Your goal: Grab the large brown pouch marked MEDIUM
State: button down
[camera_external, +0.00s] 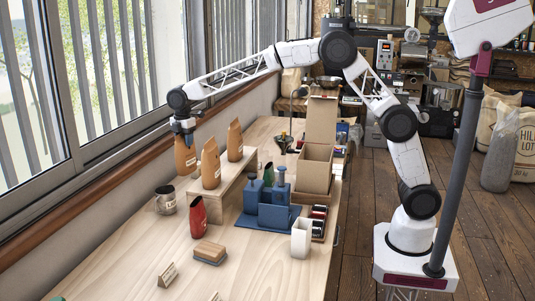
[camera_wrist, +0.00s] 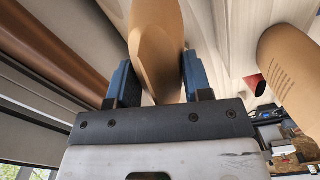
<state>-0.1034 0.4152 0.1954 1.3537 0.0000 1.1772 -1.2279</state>
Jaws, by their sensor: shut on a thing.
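Three large brown pouches show in the external view. My gripper (camera_external: 184,132) is shut on the top of the leftmost brown pouch (camera_external: 185,158), which hangs upright below it. In the wrist view this pouch (camera_wrist: 156,40) sits between the two blue fingers of my gripper (camera_wrist: 157,82). A second brown pouch (camera_external: 210,165) and a third brown pouch (camera_external: 234,140) stand on a wooden riser (camera_external: 224,188). I cannot read the size words on the labels. I cannot tell whether the held pouch touches anything below.
A red pouch (camera_external: 198,217), a glass jar (camera_external: 165,200) and a wooden block (camera_external: 210,252) stand nearer the front. Blue containers (camera_external: 272,213), an open cardboard box (camera_external: 315,167) and a white container (camera_external: 301,238) are to the right. The window sill (camera_external: 120,172) runs close along the left.

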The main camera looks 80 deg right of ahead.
jog(key=shift+r, duration=0.3)
dwell(0.5)
